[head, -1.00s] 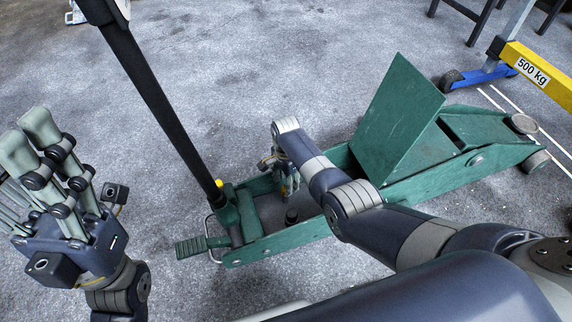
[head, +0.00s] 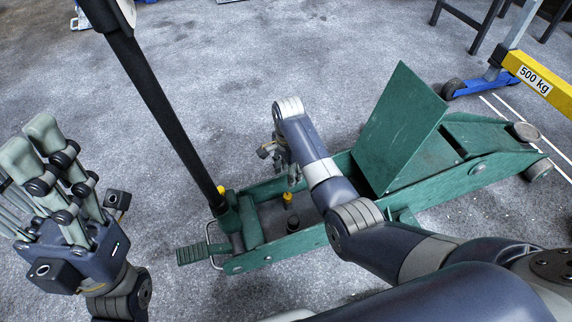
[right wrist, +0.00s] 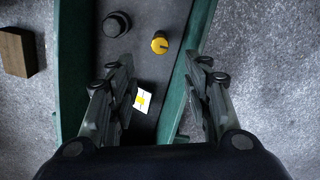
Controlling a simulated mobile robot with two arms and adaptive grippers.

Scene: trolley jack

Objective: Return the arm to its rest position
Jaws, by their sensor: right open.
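My right gripper (head: 283,165) hangs over the green trolley jack (head: 262,250), partly hidden by my own wrist. In the right wrist view my right gripper (right wrist: 165,64) shows its two fingers spread apart with nothing between them. A yellow-topped knob (right wrist: 159,43) stands in the jack's tray beyond the fingertips, apart from them; it also shows in the head view (head: 287,198). A black round knob (right wrist: 116,25) is beside it. My left gripper (head: 50,175) is raised at the left, fingers upward, clear of the jack; its opening is unclear.
The jack's long black handle (head: 165,110) rises to the upper left. A green plate (head: 400,125) stands tilted on the jack. A yellow beam marked 500 kg (head: 540,80) is at the upper right. A wooden block (right wrist: 17,52) lies left of the jack. Floor behind is open.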

